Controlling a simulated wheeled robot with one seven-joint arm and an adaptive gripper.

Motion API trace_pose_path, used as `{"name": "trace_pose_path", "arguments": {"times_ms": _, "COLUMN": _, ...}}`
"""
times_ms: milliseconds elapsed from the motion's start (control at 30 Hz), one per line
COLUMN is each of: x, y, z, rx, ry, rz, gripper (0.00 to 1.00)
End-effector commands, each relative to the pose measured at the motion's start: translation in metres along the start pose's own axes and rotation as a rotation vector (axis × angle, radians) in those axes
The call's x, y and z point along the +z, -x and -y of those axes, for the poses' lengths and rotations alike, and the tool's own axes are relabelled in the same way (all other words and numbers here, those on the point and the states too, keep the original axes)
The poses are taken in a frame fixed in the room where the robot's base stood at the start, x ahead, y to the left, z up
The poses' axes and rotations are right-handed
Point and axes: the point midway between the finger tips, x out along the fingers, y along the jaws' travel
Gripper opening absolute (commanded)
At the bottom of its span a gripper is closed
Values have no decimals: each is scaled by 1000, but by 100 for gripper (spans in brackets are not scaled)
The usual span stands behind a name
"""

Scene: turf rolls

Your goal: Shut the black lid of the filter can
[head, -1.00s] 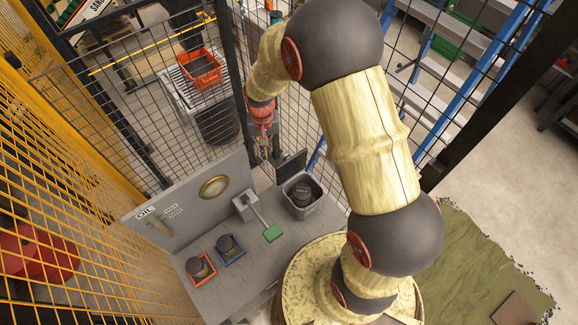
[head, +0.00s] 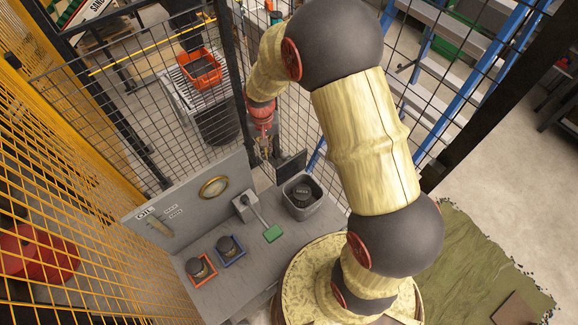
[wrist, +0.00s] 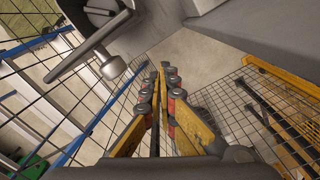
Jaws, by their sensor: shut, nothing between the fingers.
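The grey filter can (head: 315,207) stands at the right end of the grey bench, with a dark round filter (head: 301,191) inside it. Its black lid (head: 291,163) stands up open at the can's back edge. My gripper (head: 264,153) is shut and empty, to the left of and behind the raised lid, apart from it. In the wrist view the shut fingers (wrist: 160,82) point over the floor. The lid (wrist: 92,44) shows there nearly edge-on at the upper left, with a light knob on its outer side.
The grey bench (head: 243,262) also holds a green-ended lever (head: 272,233) and two dark filters in a red tray (head: 203,280) and a blue tray (head: 234,259). A mesh fence (head: 115,110) stands close behind my gripper. An upright panel (head: 190,206) backs the bench.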

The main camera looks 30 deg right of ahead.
Motion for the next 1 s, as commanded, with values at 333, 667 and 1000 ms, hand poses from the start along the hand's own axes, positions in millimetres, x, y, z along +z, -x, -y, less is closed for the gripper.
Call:
{"name": "trace_pose_path", "arguments": {"times_ms": 333, "x": 10, "y": 1, "z": -6, "rx": 0, "ry": -1, "rz": 0, "gripper": 0}}
{"name": "trace_pose_path", "arguments": {"times_ms": 667, "x": 24, "y": 2, "z": -14, "rx": 0, "ry": 0, "rz": 0, "gripper": 0}}
{"name": "trace_pose_path", "arguments": {"times_ms": 1000, "x": 37, "y": 3, "z": -21, "rx": 0, "ry": 0, "rz": 1, "gripper": 0}}
